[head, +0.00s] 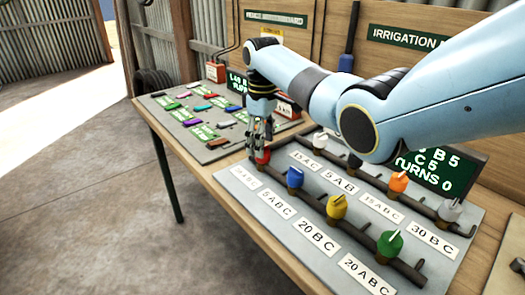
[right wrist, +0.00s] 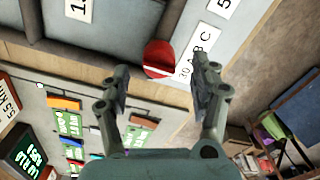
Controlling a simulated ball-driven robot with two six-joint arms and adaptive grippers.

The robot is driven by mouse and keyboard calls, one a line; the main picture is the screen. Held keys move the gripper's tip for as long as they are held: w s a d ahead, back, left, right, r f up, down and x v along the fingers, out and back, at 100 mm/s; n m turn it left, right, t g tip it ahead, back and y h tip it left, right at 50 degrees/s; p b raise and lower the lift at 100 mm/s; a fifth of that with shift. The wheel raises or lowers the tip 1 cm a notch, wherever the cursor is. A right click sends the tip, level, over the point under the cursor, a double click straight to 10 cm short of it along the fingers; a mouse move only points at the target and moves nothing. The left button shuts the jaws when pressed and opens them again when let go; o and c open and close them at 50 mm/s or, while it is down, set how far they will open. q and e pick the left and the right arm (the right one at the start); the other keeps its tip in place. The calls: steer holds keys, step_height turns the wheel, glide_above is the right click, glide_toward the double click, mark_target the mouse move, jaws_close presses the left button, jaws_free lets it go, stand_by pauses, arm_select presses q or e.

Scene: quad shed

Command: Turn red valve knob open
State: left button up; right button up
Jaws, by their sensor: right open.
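The red valve knob (head: 262,155) sits at the far left end of the front pipe on the grey valve board (head: 236,178). It is partly hidden by my right gripper (head: 259,150). In the right wrist view the knob (right wrist: 157,57) shows a pale stripe across its face. It lies ahead of the gap between my right fingertips (right wrist: 160,78). These fingers are spread on either side of the line to the knob, with nothing between them. I cannot tell whether either finger touches the knob. My left gripper is not in view.
Blue (head: 295,177), yellow (head: 336,206) and green (head: 389,243) knobs follow along the front pipe. An orange knob (head: 398,181) and others stand on the back pipe. A dark display (head: 436,172) reads "TURNS 0". A board of coloured pieces (head: 190,126) lies left.

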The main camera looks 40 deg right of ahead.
step_height(320, 180, down, 3)
steer(key=shift+f, duration=0.25)
steer(key=shift+c, duration=0.4)
steer(key=c, duration=1.1)
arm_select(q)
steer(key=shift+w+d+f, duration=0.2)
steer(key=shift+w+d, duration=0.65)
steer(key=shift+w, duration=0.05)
